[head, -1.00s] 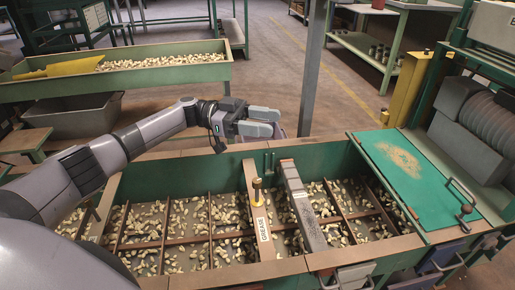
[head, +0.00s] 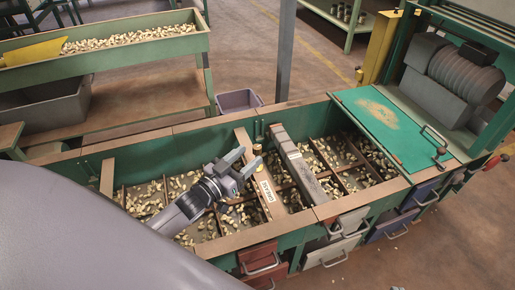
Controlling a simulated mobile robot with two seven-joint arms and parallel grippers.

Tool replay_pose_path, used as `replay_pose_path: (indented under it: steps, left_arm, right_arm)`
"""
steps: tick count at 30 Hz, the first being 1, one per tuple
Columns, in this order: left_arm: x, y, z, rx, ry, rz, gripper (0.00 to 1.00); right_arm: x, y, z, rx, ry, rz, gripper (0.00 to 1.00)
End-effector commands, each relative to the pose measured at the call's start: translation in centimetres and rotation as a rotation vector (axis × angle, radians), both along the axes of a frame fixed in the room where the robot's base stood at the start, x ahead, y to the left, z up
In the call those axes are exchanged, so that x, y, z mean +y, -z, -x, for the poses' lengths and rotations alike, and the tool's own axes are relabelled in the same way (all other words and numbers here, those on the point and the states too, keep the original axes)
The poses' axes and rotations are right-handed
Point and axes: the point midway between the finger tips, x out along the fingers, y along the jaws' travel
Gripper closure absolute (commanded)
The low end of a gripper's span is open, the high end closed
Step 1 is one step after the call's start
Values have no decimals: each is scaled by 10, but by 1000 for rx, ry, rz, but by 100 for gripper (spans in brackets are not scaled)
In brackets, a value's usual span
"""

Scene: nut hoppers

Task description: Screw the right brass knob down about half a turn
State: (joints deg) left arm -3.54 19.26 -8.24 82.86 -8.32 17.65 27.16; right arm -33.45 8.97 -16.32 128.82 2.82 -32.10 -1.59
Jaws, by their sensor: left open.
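A brass knob (head: 257,150) stands upright on the wooden crossbar labelled GREASE (head: 267,193) over the long green hopper (head: 150,160). It is the only brass knob that I can make out. My left gripper (head: 246,162) is open and empty, just left of the knob and on its near side. Its fingers point up and right toward the knob and partly cover the bar. I cannot tell whether a finger touches the knob. My right gripper is out of view.
A grey metal bar (head: 297,170) crosses the hopper just right of the knob. Another wooden crossbar (head: 107,176) lies at the left. Pale pieces fill the compartments below. A green lid (head: 385,125) covers the right end, and drawers with handles (head: 262,262) line the front.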

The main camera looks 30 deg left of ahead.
Motion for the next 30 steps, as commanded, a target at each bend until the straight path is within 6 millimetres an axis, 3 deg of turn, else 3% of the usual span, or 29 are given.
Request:
replay_pose_path:
  steps: [7,21,30]
  left_arm:
    - [9,14,7,46,-50,-21,47]
    - [-2,15,-48,44,-47,-20,47]
    - [-4,13,-60,46,-48,-20,47]
  right_arm:
    - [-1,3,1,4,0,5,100]
    - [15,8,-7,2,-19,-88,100]
    - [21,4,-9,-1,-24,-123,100]
